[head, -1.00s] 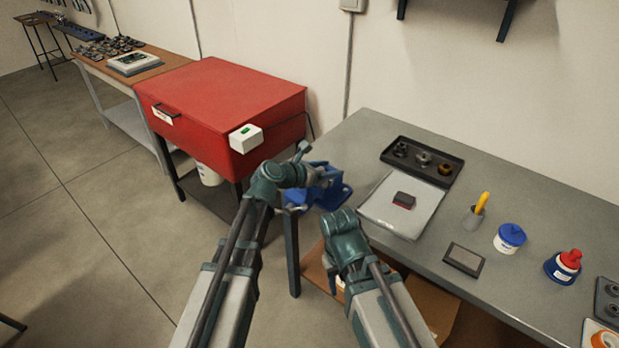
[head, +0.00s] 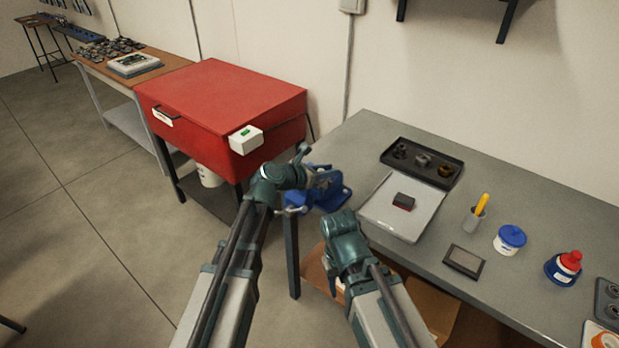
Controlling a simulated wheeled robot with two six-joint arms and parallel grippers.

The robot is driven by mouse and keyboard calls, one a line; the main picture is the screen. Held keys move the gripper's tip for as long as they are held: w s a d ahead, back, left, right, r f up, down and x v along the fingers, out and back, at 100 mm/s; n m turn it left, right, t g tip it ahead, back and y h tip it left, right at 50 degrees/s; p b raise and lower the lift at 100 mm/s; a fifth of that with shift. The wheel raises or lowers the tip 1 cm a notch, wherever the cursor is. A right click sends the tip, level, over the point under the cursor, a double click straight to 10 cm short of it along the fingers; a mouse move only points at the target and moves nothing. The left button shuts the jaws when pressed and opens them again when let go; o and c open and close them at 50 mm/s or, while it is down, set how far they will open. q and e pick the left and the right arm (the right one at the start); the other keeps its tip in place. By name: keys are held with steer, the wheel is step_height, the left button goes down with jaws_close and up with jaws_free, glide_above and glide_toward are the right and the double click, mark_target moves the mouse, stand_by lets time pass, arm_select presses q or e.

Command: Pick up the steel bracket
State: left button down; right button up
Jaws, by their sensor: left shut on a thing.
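My left gripper (head: 312,178) is at the blue vise (head: 332,197) on the near left corner of the grey workbench. It is shut on a small grey piece, which I take to be the steel bracket. The wrist and the vise hide most of that piece, so its shape and whether it still touches the vise cannot be told. My right arm is bent in front of the bench's near edge, and its fingers do not show.
The grey workbench (head: 540,215) carries a black tray (head: 440,178) of dark parts, a scale with a dark red-grey block (head: 403,202), a yellow-handled tool in a cup, a blue-lidded jar (head: 510,239) and a red-capped bottle (head: 564,267). A red cabinet (head: 220,100) stands left.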

arm_select(q)
steer(key=shift+r, duration=0.1)
stand_by(0.8)
step_height(320, 180, up, 10)
steer(key=p, duration=1)
